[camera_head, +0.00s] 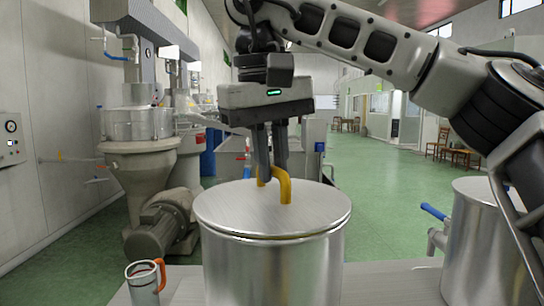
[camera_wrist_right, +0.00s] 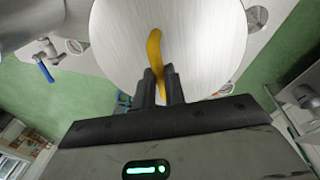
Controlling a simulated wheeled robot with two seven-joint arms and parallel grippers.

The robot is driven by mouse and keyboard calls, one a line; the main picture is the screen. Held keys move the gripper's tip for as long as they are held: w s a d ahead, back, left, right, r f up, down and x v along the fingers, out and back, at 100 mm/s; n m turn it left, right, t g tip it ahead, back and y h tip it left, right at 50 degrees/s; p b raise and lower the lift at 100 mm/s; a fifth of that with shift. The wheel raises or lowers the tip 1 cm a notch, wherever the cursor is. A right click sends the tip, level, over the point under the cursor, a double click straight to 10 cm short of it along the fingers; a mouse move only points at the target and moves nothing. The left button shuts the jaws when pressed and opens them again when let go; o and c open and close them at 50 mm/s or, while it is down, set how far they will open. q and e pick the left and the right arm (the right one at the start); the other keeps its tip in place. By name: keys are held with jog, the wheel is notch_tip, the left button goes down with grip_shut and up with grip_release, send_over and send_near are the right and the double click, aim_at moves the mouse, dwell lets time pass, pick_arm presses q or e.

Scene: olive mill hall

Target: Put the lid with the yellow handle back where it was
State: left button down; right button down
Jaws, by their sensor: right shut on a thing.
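The round metal lid (camera_head: 315,210) with the yellow handle (camera_head: 285,187) is at the top of a large steel pot (camera_head: 272,270) in the middle of the head view. It covers the pot's mouth. Its rim shows a thin dark line against the pot, and I cannot tell whether it is fully seated. My right gripper (camera_head: 270,180) points down from above and is shut on the yellow handle. In the right wrist view the lid (camera_wrist_right: 205,40) fills the top centre, and the handle (camera_wrist_right: 155,45) runs between the fingers (camera_wrist_right: 161,88). My left gripper is not in view.
A second steel vessel (camera_head: 465,245) stands at the right, near a blue-handled tap (camera_head: 434,212). A metal cup with an orange handle (camera_head: 142,285) stands at the front left of the table (camera_head: 395,285). Mill machinery (camera_head: 140,140) is behind on the left; green floor lies beyond.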

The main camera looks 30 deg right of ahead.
aim_at(264, 201)
jog(key=shift+f, duration=0.15)
jog(key=c, duration=1.4)
grip_release()
jog(key=r, duration=0.4)
jog(key=a+r, duration=0.1)
jog(key=r, duration=0.3)
jog(key=s+r, duration=0.1)
jog(key=r, duration=0.3)
jog(key=shift+s+a, duration=0.1)
jog(key=shift+a, duration=0.3)
